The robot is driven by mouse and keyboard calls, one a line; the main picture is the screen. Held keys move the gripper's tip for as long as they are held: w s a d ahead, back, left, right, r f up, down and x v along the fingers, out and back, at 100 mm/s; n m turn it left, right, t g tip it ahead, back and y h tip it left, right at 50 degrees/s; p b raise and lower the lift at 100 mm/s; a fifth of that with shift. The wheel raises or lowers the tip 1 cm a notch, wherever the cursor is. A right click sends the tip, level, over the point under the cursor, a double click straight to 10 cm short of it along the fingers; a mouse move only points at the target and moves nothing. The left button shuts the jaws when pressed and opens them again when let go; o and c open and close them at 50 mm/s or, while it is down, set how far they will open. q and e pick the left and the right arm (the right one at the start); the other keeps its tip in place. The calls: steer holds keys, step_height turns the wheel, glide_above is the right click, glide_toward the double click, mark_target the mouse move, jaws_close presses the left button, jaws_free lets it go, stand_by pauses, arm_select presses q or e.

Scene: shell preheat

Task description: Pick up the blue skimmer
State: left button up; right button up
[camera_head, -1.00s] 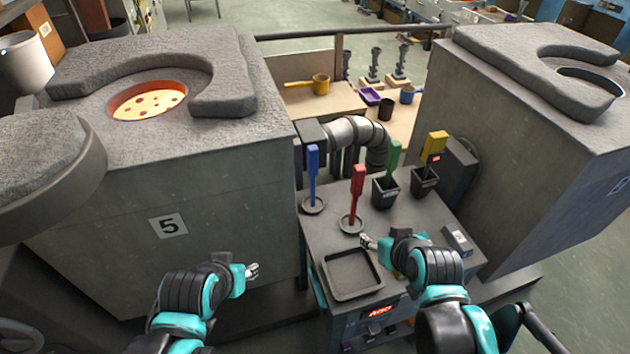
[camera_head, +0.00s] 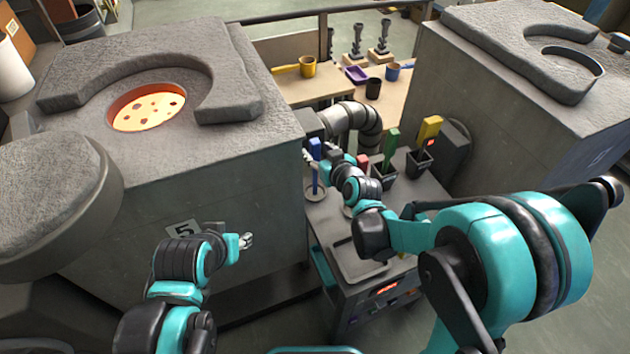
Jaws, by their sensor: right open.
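The blue skimmer (camera_head: 315,150) stands upright by its handle on a small round dish (camera_head: 309,194) at the left back of the grey cart. My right gripper (camera_head: 308,157) is open with its fingers right at the blue handle. I cannot tell whether they touch it. My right wrist hides part of the cart top and most of the red-handled tool (camera_head: 363,160). My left gripper (camera_head: 248,241) is away to the left, in front of the furnace block marked 5, and its fingers are too small to read.
A green-handled tool (camera_head: 391,142) and a yellow-handled tool (camera_head: 430,129) stand in black holders to the right. A furnace block (camera_head: 240,150) rises close on the left, with a glowing round opening (camera_head: 147,106). A pipe (camera_head: 350,118) runs behind the cart.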

mark_target(317, 150)
steer(key=x, duration=0.3)
steer(key=shift+w+f+b, duration=0.15)
steer(key=shift+b, duration=0.15)
jaws_close()
